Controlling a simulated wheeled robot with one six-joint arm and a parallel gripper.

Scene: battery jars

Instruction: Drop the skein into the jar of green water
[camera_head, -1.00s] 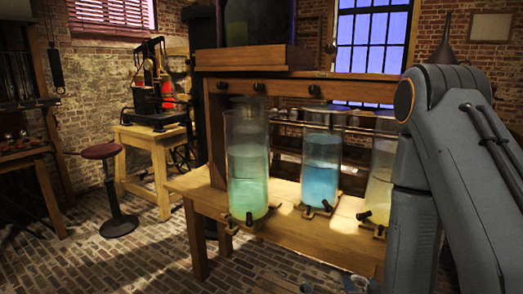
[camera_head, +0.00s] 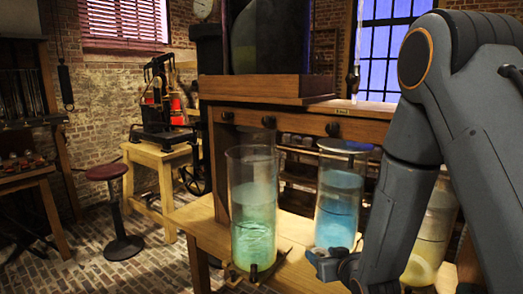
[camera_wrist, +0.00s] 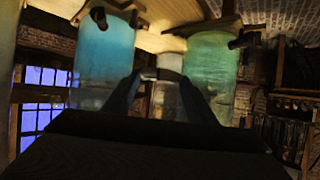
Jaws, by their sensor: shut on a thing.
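The jar of green water (camera_head: 254,215) is a tall clear cylinder at the left of the bench in the head view. It also shows in the wrist view (camera_wrist: 208,70), right of centre. My gripper (camera_wrist: 158,78) points toward the gap between the green and blue jars. Its fingers are shut on a small pale thing (camera_wrist: 168,63), likely the skein, which is dim and partly hidden. In the head view my gripper is low by the blue jar's base, mostly hidden by my arm, and I cannot make out the skein there.
A jar of blue water (camera_head: 339,200) stands right of the green one, and a yellowish jar (camera_head: 430,240) stands behind my arm. Dark taps stick out at the jars' feet. A stool (camera_head: 122,245) stands left.

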